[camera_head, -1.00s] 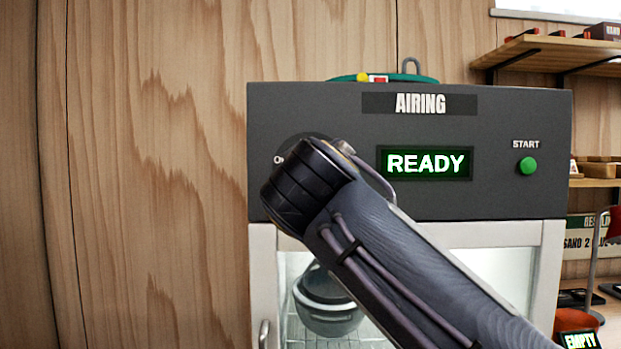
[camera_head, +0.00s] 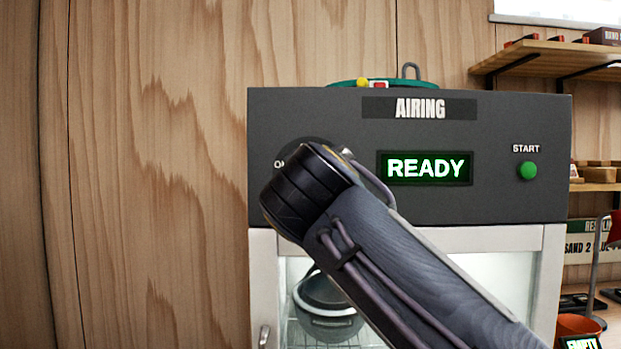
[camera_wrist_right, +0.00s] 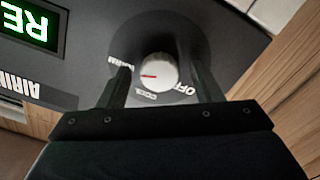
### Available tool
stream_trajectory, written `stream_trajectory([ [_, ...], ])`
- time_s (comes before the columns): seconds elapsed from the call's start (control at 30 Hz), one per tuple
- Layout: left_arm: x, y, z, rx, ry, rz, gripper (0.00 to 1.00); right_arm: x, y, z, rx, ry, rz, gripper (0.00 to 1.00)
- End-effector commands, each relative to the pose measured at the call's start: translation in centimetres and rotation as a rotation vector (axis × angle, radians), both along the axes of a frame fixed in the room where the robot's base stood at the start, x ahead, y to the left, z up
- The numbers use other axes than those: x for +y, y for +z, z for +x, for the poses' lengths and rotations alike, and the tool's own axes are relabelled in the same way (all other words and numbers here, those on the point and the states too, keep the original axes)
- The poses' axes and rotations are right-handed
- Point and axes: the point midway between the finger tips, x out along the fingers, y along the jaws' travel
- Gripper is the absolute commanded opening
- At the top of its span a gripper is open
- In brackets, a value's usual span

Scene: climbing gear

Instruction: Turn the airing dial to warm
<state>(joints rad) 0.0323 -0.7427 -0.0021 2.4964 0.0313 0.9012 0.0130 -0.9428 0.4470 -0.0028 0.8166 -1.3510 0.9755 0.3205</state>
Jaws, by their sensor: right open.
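The airing dial (camera_wrist_right: 158,72) is a round white knob on a dark disc, seen in the right wrist view. Its red mark points left, near the WARM label (camera_wrist_right: 121,62), which a finger partly covers. The COOL label (camera_wrist_right: 145,95) and OFF label (camera_wrist_right: 184,90) lie around it. My right gripper (camera_wrist_right: 160,66) is open, with one finger on each side of the dial and visible gaps to it. In the head view my right arm hides the dial on the airing cabinet (camera_head: 520,205). My left gripper is out of view.
The cabinet's display (camera_head: 427,168) reads READY, with a green START button (camera_head: 527,170) to its right. Shelves (camera_head: 560,52) stand at the right; plain wood wall (camera_head: 150,180) fills the left.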

Motion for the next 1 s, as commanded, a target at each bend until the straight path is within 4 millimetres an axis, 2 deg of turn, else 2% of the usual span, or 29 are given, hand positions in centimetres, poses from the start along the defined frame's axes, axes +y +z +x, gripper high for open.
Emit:
stream_trajectory([
  [0.17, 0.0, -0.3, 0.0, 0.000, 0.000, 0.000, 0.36, 0.1, 0.0, -0.9, -0.002, 0.002, 0.000, 0.59],
  [0.43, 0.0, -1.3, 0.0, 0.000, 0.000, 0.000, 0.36, 0.1, -0.1, -5.4, -0.002, 0.004, 0.000, 0.59],
  [0.6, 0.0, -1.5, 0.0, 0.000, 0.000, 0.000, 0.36, 0.0, -0.1, -7.3, 0.000, 0.001, 0.000, 0.59],
  [1.0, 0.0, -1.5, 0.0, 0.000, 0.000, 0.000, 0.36, 0.0, 0.0, -7.8, 0.000, 0.000, 0.000, 0.59],
])
